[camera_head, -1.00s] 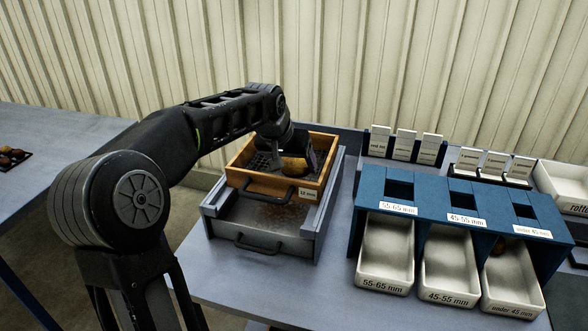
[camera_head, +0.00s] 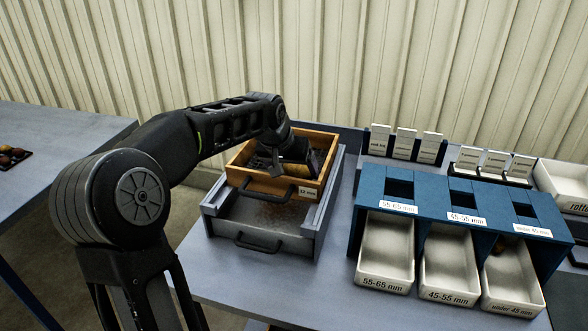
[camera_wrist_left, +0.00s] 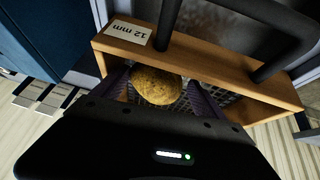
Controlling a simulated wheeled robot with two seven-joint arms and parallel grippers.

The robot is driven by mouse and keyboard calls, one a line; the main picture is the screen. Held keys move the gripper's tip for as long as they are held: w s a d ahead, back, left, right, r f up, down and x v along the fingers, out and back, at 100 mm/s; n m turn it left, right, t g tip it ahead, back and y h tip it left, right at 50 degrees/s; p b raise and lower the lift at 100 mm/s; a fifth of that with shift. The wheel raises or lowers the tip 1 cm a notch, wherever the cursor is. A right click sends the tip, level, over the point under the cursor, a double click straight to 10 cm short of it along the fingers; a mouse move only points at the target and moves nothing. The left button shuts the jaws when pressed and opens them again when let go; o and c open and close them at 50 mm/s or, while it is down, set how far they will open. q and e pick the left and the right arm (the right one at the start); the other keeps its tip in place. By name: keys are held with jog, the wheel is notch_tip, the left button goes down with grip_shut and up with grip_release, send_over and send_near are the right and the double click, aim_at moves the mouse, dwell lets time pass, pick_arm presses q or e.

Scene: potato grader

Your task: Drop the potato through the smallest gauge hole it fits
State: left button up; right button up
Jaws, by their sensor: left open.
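A yellow-brown potato (camera_wrist_left: 157,86) lies on the mesh of a wooden-framed sieve marked 12 mm (camera_head: 270,184). My left gripper (camera_wrist_left: 162,94) is open, with its purple fingers on either side of the potato; I cannot tell whether they touch it. In the head view the left gripper (camera_head: 298,165) reaches down into the sieve and mostly hides the potato. The blue gauge stand (camera_head: 440,199) at the right has three square holes, labelled 55-65 mm, 45-55 mm and under 45 mm. My right gripper is not in view.
White trays for 55-65 mm (camera_head: 384,270), 45-55 mm (camera_head: 447,282) and under 45 mm (camera_head: 512,290) sit below the holes. A brown object shows at the back of the last tray. Card holders (camera_head: 405,145) stand behind. A grey box (camera_head: 262,222) supports the sieve.

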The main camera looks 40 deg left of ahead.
pick_arm(q)
jog(key=b+v, duration=0.1)
jog(key=v, duration=1.1)
jog(key=shift+r, duration=0.1)
